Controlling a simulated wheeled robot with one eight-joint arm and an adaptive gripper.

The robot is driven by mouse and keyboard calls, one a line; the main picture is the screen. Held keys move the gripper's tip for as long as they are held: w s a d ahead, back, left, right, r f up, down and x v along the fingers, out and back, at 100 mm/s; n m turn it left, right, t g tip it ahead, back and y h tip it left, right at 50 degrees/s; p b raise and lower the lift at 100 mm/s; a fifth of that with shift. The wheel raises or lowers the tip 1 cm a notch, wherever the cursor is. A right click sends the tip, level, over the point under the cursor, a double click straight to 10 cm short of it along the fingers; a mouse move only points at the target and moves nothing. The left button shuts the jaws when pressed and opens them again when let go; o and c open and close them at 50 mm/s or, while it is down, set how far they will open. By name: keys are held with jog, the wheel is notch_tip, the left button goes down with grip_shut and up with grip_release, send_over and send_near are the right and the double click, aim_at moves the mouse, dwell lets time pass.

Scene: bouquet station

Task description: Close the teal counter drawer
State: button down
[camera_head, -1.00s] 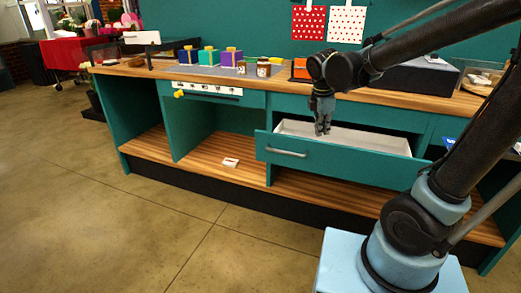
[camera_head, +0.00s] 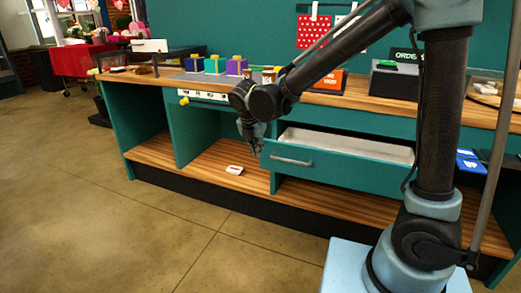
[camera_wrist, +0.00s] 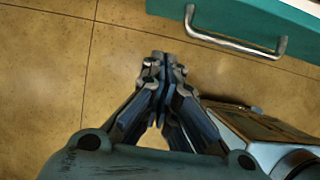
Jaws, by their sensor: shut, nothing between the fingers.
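The teal counter drawer (camera_head: 338,168) is pulled out from the counter, and its pale inside (camera_head: 345,145) shows above the front panel. A silver bar handle (camera_head: 291,161) sits on its front. In the wrist view the drawer front (camera_wrist: 250,18) and handle (camera_wrist: 237,44) are at the top right. My gripper (camera_head: 256,150) points down near the left end of the drawer front. In the wrist view my gripper (camera_wrist: 163,62) has its fingers together and empty, apart from the handle, with floor below.
The wooden countertop (camera_head: 385,103) carries small boxes, jars and a dark order box (camera_head: 397,80). A small white item (camera_head: 234,169) lies on the lower shelf. Blue items (camera_head: 470,162) show at right. The floor (camera_head: 120,220) in front is clear.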

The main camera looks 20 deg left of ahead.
aim_at(264, 156)
jog(key=shift+w+d+f, duration=0.15)
jog(key=shift+w+f, duration=3.35)
jog(key=shift+f, duration=0.15)
